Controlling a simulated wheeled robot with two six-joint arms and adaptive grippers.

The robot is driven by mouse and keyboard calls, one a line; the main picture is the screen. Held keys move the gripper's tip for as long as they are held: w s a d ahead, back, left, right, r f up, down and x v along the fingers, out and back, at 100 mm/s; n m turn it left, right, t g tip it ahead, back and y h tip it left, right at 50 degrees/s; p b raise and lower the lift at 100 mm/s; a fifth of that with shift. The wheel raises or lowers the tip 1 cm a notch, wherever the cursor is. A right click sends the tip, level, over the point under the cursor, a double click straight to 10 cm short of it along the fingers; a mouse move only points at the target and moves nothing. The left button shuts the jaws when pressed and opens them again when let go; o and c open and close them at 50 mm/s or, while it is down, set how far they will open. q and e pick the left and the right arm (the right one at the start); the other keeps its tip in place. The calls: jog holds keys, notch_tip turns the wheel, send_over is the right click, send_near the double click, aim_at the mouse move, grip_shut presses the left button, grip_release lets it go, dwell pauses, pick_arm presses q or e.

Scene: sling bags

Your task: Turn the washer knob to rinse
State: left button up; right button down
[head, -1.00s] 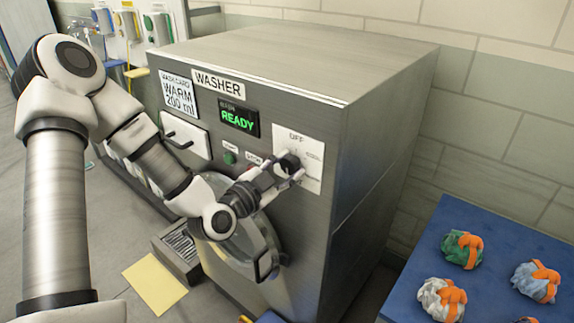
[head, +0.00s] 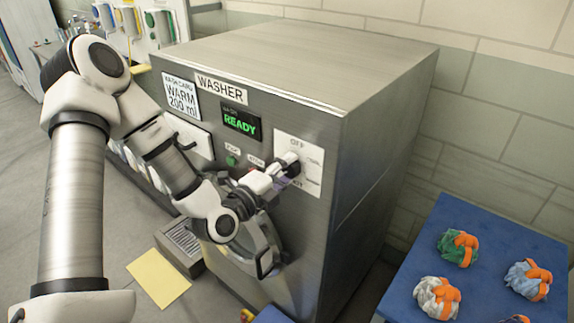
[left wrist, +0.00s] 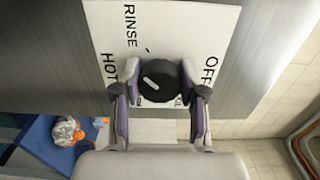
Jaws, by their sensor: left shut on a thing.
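The washer (head: 345,85) is a grey metal box with a display reading READY. Its white dial plate (head: 312,150) is on the front, at right. In the left wrist view the plate (left wrist: 105,18) shows RINSE, HOT and OFF; another label is mostly hidden. The round black knob (left wrist: 165,72) has a short white mark on its face, on the side toward RINSE and HOT. My left gripper (left wrist: 160,98) is shut on the knob, one purple-grey finger on each side. In the head view the left gripper (head: 288,168) mostly hides the knob. My right gripper is not in view.
A blue table (head: 500,240) at right holds several cloth bundles (head: 437,297) with orange bands. A round door (head: 262,245) is below the dial. A yellow sheet (head: 158,278) lies on the floor. Dispensers (head: 160,25) hang at the back left.

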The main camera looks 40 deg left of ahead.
pick_arm(q)
jog(key=shift+r+m+p, duration=0.2)
jog(key=shift+m+p, duration=0.3)
jog(key=shift+m, duration=0.8)
jog(key=o, duration=1.1)
jog(key=shift+f, duration=0.1)
jog(key=shift+o, duration=0.2)
